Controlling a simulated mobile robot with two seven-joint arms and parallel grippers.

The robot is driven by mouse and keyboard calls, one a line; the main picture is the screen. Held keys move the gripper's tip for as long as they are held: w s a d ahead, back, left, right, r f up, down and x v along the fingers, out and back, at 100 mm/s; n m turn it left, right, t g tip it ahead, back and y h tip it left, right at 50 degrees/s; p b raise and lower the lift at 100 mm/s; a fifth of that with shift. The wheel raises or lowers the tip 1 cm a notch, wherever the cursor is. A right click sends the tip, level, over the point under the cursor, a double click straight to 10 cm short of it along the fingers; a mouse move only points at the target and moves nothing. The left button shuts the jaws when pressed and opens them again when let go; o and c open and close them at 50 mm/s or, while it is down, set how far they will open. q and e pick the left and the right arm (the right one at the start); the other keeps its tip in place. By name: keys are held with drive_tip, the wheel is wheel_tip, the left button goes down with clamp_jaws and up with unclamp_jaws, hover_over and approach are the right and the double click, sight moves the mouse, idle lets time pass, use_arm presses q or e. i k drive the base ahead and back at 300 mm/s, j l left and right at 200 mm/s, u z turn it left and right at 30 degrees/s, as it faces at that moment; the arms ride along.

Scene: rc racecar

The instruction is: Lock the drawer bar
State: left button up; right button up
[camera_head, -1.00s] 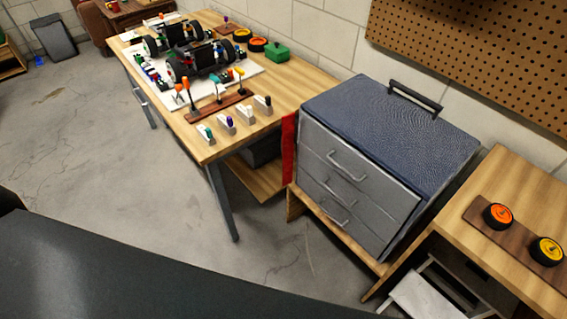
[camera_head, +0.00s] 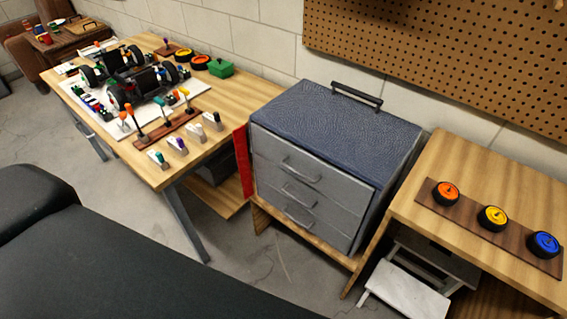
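A grey tool chest (camera_head: 340,130) with a dark blue textured top stands on a low wooden stand in the middle of the head view. Its front has several grey drawers with bar handles, the top handle (camera_head: 301,170) among them, and the drawers look closed. A red upright bar (camera_head: 242,162) runs along the left edge of the chest's front. I cannot tell whether it is latched. Neither of my grippers is in view. A dark part of my own body fills the lower left.
A wooden table (camera_head: 450,165) at right carries a board with orange, yellow and blue wheels. A white step stool (camera_head: 403,292) stands below it.

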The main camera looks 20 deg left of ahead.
sight(241, 151)
drive_tip(key=z, duration=1.45)
drive_tip(key=k+j, duration=0.25)
drive_tip(key=j, duration=0.3)
drive_tip(key=k+j, duration=0.25)
drive_tip(key=j, duration=0.25)
drive_tip(key=k+j, duration=0.25)
drive_tip(key=j, duration=0.3)
drive_tip(key=k+j, duration=0.25)
drive_tip(key=j, duration=0.3)
drive_tip(key=k+j, duration=0.25)
drive_tip(key=j, duration=0.3)
drive_tip(key=k+j+z, duration=0.1)
drive_tip(key=k+j, duration=0.15)
drive_tip(key=j, duration=0.25)
drive_tip(key=k+j, duration=0.25)
drive_tip(key=j, duration=0.3)
drive_tip(key=k+j, duration=0.25)
drive_tip(key=j, duration=0.25)
drive_tip(key=i+l+u, duration=0.3)
drive_tip(key=k+j, duration=0.05)
drive_tip(key=j, duration=0.05)
